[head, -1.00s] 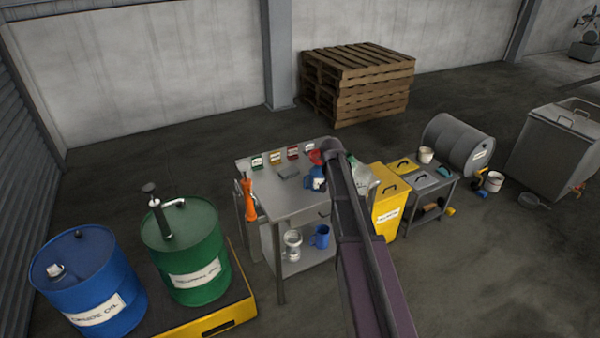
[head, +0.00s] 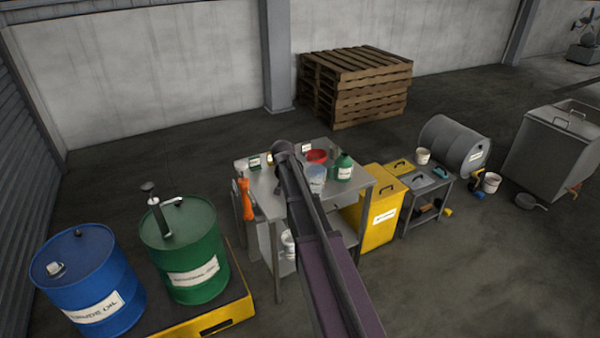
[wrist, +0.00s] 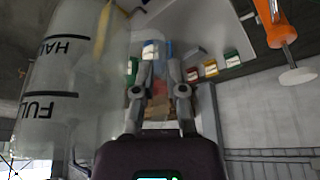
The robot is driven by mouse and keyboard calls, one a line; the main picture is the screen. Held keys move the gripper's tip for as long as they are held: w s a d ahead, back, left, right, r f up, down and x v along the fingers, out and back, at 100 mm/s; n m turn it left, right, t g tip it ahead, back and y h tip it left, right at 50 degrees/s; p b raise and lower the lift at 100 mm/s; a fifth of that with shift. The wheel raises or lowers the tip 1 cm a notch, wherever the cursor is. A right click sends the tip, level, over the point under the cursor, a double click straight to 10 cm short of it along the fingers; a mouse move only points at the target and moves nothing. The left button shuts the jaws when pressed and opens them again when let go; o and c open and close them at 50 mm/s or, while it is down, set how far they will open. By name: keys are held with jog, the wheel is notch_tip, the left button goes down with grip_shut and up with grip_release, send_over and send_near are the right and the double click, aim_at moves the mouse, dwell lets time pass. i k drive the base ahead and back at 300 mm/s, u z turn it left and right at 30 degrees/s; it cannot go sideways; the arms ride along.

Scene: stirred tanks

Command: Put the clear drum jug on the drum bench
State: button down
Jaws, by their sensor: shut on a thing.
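The clear drum jug (wrist: 75,80) fills the left of the wrist view, with dark HALF and FULL marks that read upside down. My gripper (wrist: 159,93) is shut on the jug, apparently at its handle side; the exact contact is hard to see. In the head view the jug (head: 317,180) shows just right of my arm, over the steel bench (head: 352,188) beside the drums. Whether the jug touches the bench top I cannot tell. My arm hides the gripper in the head view.
A yellow bin (head: 378,222) stands right of the bench, the green drum (head: 186,250) left.

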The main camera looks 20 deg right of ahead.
aim_at(280, 198)
jog(key=z, duration=0.05)
jog(key=i, duration=1)
jog(key=u, duration=0.05)
